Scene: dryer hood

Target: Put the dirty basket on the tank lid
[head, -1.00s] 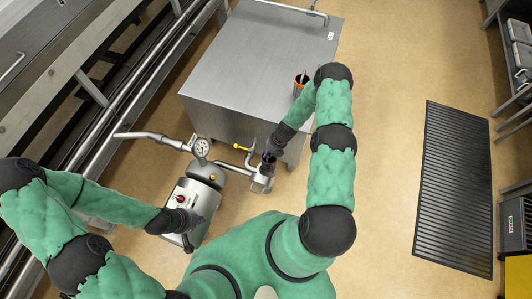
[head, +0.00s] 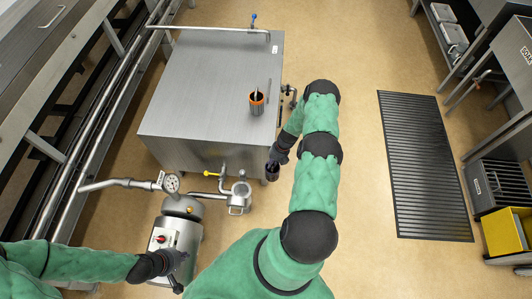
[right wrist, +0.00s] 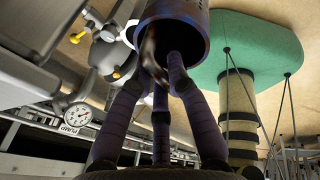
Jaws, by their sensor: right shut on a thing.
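The tank lid (head: 200,85) is the flat grey metal top of the large box in the head view. My right gripper (head: 273,166) is off the lid's near right corner, beside the tank. It is shut on a dark cylindrical basket (head: 272,174), mostly hidden by the hand in the head view. In the right wrist view my fingers (right wrist: 160,90) reach the basket (right wrist: 205,30), a dark bluish hollow cylinder. My left gripper (head: 176,262) is at the pump unit (head: 176,238), near its control box; its finger state is unclear.
An orange-rimmed dark cup (head: 257,104) with a tool in it stands on the lid's right side. A small metal strainer housing (head: 240,196) with pipes sits before the tank. A floor grate (head: 425,165) and a yellow bin (head: 508,235) are at the right.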

